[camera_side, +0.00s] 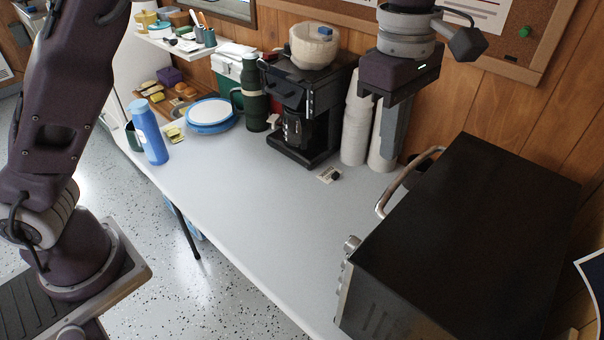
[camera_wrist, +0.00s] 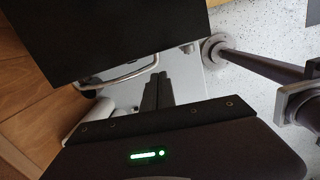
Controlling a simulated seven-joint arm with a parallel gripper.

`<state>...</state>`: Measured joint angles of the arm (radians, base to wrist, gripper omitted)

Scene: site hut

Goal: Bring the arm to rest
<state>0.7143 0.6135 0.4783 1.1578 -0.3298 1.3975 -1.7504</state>
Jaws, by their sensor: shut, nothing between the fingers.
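My gripper (camera_side: 390,150) hangs at the upper right of the side view, its fingers pointing down, shut and empty. It overlaps the white paper cup stacks (camera_side: 356,125) in the picture; I cannot tell the gap between them. In the wrist view, the two dark fingers of my gripper (camera_wrist: 158,78) lie together over the grey table, with nothing between them. A black oven (camera_side: 465,235) with a curved metal handle stands to the right of the gripper in the side view. The oven (camera_wrist: 100,35) fills the upper left of the wrist view.
A black coffee maker (camera_side: 315,105) stands left of the cups. A dark green flask (camera_side: 254,95), a blue-rimmed plate stack (camera_side: 210,114) and a blue bottle (camera_side: 149,133) stand farther left. The grey table (camera_side: 265,205) is clear at its front middle. A wooden wall rises behind.

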